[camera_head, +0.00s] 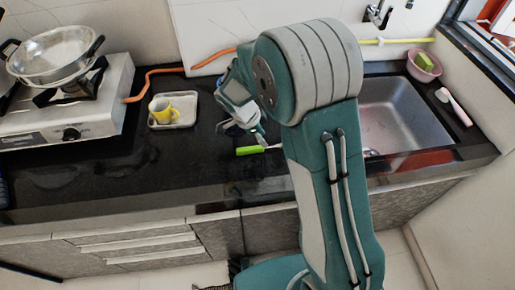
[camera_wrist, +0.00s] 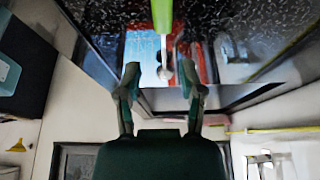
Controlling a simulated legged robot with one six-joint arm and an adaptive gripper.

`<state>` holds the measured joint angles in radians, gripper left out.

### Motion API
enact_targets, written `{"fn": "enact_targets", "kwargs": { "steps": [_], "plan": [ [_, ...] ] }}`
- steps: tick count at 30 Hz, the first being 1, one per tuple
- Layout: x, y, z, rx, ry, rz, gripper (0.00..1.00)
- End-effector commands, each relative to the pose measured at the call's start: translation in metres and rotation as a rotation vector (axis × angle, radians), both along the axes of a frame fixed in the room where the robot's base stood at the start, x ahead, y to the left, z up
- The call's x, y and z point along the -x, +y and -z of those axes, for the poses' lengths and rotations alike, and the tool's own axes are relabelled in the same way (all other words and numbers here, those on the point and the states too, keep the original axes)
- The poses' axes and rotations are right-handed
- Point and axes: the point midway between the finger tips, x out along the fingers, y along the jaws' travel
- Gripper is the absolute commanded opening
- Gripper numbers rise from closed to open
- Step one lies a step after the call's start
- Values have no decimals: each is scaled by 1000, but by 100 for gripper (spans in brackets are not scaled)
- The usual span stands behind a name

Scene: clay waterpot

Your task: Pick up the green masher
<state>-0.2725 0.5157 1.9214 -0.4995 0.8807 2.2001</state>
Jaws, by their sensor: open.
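The green masher (camera_head: 250,150) lies on the black counter, with its bright green handle showing just below my gripper (camera_head: 250,122) in the head view. My arm hides part of it on the right. In the wrist view, its green handle (camera_wrist: 162,14) comes in from the top edge, and a thin pale shaft runs down from it towards the gap between my fingers. My gripper (camera_wrist: 160,72) shows there with its two fingers apart and nothing clamped between them. The far end of the masher is blurred, and I cannot tell how far above it the fingers are.
A yellow cup (camera_head: 160,105) stands on a small white tray (camera_head: 187,107) to the left. A gas stove (camera_head: 100,117) with a pan (camera_head: 55,52) is farther left. A sink (camera_head: 405,115), a pink bowl (camera_head: 422,72) and a pink brush (camera_head: 456,108) are to the right.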

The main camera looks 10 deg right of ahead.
Motion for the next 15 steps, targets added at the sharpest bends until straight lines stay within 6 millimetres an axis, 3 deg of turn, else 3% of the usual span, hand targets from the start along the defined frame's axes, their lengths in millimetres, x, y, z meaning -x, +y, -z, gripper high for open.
{"fn": "enact_targets", "kwargs": {
  "steps": [15],
  "plan": [
    [-4, -30, 52, 0, 2, 1, 50]
  ]
}}
